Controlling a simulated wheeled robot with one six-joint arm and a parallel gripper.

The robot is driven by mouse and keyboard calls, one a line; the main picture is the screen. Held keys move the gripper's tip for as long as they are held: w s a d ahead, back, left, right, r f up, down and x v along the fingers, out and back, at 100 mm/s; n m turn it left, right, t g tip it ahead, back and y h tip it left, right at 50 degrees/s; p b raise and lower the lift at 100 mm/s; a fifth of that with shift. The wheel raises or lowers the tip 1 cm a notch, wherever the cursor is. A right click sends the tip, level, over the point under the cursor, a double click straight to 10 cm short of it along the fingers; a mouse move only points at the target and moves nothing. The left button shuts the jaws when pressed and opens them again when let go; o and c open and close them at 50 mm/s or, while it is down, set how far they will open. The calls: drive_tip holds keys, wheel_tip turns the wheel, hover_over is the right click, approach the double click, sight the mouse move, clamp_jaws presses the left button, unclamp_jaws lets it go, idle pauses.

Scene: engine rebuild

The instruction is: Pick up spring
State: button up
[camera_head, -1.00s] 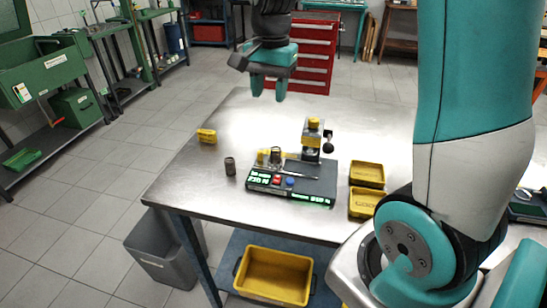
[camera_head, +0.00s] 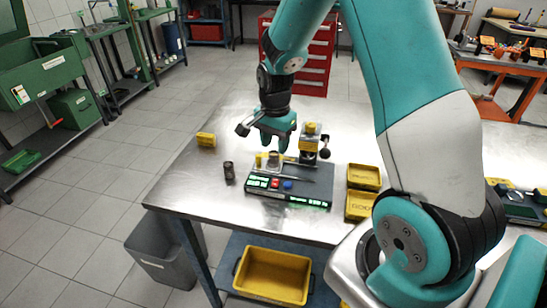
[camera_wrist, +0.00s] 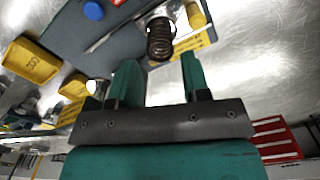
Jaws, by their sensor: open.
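The spring (camera_wrist: 160,40) is a dark metal coil at the top middle of the wrist view, with a pale ring at its far end. In the head view the spring (camera_head: 273,161) appears as a small upright piece on the dark tester (camera_head: 310,190), right of a yellow cylinder (camera_head: 259,160). My gripper (camera_head: 275,141) is open and empty, just above and behind it. In the wrist view my gripper (camera_wrist: 158,62) has its two teal fingers apart, with the spring seen beyond the gap, not between the fingertips.
The tester's yellow-topped post (camera_head: 310,138) stands right of my gripper. Two yellow trays (camera_head: 363,177) lie further right. A dark cylinder (camera_head: 229,171) and a yellow block (camera_head: 206,140) stand left on the metal table (camera_head: 195,180). The table's left part is mostly clear.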

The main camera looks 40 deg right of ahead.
sight(274, 153)
drive_tip(key=shift+a+f, duration=0.2)
drive_tip(key=shift+f, duration=1.6)
drive_tip(key=c, duration=0.7)
drive_tip(key=shift+o, duration=0.2)
